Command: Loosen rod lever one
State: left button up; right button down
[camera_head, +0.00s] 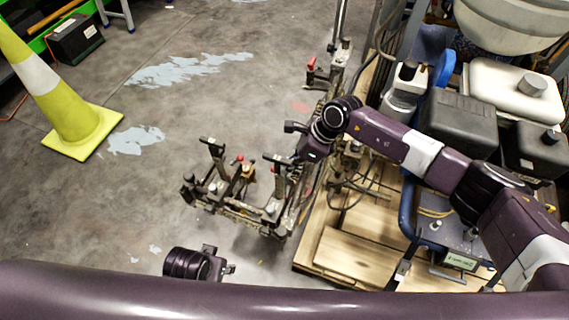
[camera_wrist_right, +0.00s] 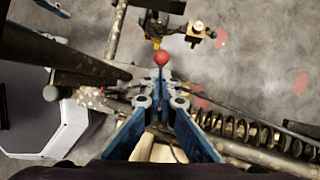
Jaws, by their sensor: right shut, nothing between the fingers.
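The line striper's rod assembly (camera_head: 240,212) stands left of the machine, with black-topped upright levers (camera_head: 213,162) and a small red knob (camera_head: 239,158). Which part is rod lever one I cannot tell. My right gripper (camera_head: 298,150) is beside the assembly's upper right end; its fingertips are hard to make out in the head view. In the right wrist view its blue fingers (camera_wrist_right: 161,95) are shut and empty, with a red ball knob (camera_wrist_right: 161,58) just past the tips. Contact with the knob is unclear. My left gripper (camera_head: 222,268) is low in the head view; its fingers are unclear.
The striper's tank and engine parts (camera_head: 455,120) fill the right, above a wooden pallet (camera_head: 345,255). Another red-knobbed lever (camera_head: 311,64) stands farther back. A coil spring on a rod (camera_wrist_right: 255,132) lies right of my right fingers. A yellow cone (camera_head: 70,120) stands left on open floor.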

jog(key=shift+d, duration=0.15)
jog(key=v, duration=1.2)
